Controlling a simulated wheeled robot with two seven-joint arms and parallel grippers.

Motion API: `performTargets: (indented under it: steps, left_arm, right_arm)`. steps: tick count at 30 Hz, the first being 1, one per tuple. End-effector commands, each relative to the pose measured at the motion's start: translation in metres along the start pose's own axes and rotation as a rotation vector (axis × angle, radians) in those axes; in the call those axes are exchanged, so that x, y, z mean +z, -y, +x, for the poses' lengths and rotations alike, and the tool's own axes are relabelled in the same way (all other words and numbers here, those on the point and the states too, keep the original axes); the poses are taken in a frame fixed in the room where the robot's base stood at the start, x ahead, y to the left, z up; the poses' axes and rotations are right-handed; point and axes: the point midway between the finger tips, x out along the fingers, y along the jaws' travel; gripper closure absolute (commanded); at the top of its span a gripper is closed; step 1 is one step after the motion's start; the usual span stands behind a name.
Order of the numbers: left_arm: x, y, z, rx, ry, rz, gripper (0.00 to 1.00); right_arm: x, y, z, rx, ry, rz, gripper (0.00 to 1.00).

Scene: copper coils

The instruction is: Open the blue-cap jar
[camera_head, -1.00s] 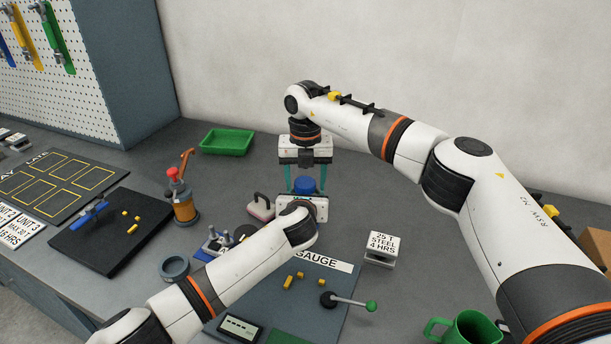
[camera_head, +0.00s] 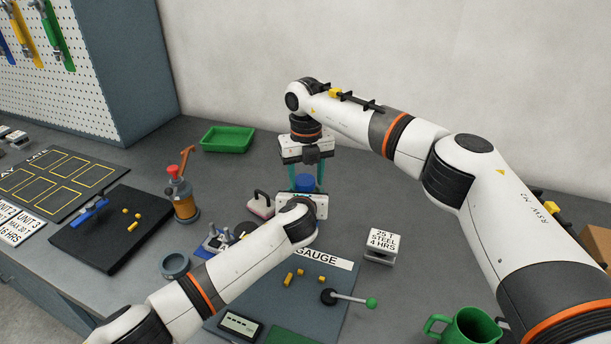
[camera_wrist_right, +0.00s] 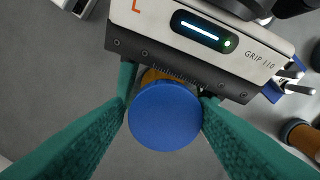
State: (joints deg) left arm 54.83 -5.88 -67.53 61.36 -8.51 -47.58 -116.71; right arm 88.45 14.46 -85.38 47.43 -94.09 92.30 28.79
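The blue-cap jar (camera_head: 304,182) stands upright near the back of the bench. Its blue cap (camera_wrist_right: 165,116) fills the middle of the right wrist view, with a little amber body showing above it. My right gripper (camera_head: 305,186) comes straight down over the jar, its teal fingers against opposite sides of the cap. My left gripper (camera_head: 310,202) is low in front of the jar; its pale body also shows at the top of the right wrist view. Its fingers appear to be around the jar body; the left arm and the cap hide most of them.
A pink-based block with a handle (camera_head: 261,204) and an amber bottle with a red top (camera_head: 181,196) are left of the jar. A green tray (camera_head: 227,139) lies behind. A steel weight sign (camera_head: 382,246) stands right. A gauge mat with a lever (camera_head: 350,299) lies in front.

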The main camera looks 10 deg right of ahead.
Motion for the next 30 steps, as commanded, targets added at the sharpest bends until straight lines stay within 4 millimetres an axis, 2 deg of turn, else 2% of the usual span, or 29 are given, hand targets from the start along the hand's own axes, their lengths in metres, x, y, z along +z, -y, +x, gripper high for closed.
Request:
performTargets:
  steps: [3,13,21,25,30]
  left_arm:
    - [-0.001,0.0,0.0,0.0,-0.001,0.0,1.0]
    - [-0.001,-0.001,0.0,0.002,-0.001,0.0,1.0]
    - [-0.001,-0.001,0.0,0.003,-0.002,0.0,1.0]
    - [-0.001,-0.001,0.0,0.003,-0.002,0.0,1.0]
    - [-0.001,-0.001,0.0,0.003,-0.002,0.0,1.0]
  right_arm:
    - [0.0,0.0,0.0,0.0,0.0,0.001,0.35]
    - [0.0,0.001,-0.005,-0.002,-0.001,0.0,0.35]
    - [0.0,0.002,-0.038,-0.003,-0.002,-0.001,0.35]
    - [0.0,0.002,-0.048,-0.002,-0.001,0.009,0.38]
    - [-0.001,0.002,-0.068,-0.002,-0.003,0.153,0.38]
